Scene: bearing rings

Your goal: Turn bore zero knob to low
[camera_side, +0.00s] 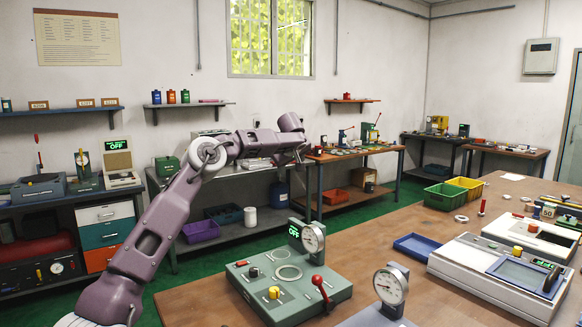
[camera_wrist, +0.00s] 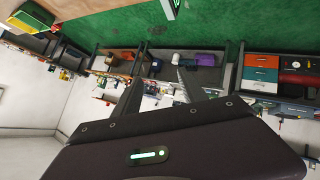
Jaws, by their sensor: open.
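A green box-shaped station (camera_side: 290,285) stands at the near edge of the wooden table. It carries a yellow knob (camera_side: 274,293), a small black knob (camera_side: 253,272), two pale rings, a red-handled lever (camera_side: 321,288), a dial gauge (camera_side: 313,238) and a display reading OFF (camera_side: 295,232). No label shows which knob is bore zero, and the yellow knob's setting is too small to read. My gripper is raised well above and behind the station, apart from it. In the wrist view my gripper (camera_wrist: 159,90) is open and empty, facing the room's shelves.
A second dial gauge (camera_side: 390,284) stands right of the station. Beyond it are a blue tray (camera_side: 417,246), a pale grey unit (camera_side: 480,288) and green and yellow bins (camera_side: 445,197). Table between station and bins is mostly clear. Shelves and benches line the walls.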

